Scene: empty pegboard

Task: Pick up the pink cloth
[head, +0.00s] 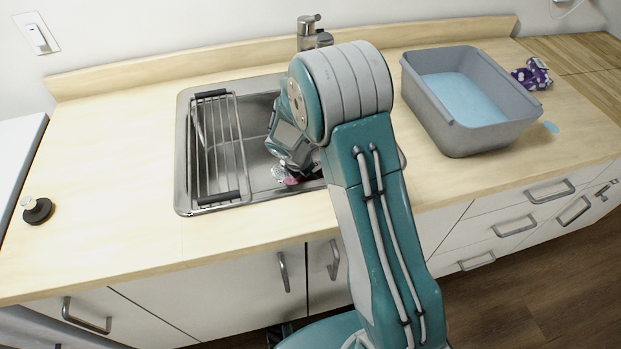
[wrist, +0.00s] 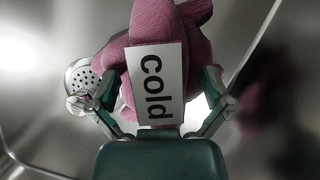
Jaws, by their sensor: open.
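The pink cloth (wrist: 172,32) lies crumpled in the sink, with a white label reading "cold" (wrist: 155,85) in front of it in the wrist view. In the head view only a small bit of the cloth (head: 292,181) shows below my gripper; my arm hides the rest. My gripper (wrist: 150,103) is open and reaches down into the sink. Its two fingers stand on either side of the cloth's near part and the label. I cannot tell whether the fingers touch the cloth.
The metal sink (head: 262,181) has walls close around my gripper. A wire rack (head: 218,150) spans its left side, and the faucet (head: 309,30) stands behind. A strainer (wrist: 80,78) is beside the cloth. A grey tub (head: 470,130) of blue water and a purple patterned cloth (head: 533,74) are right.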

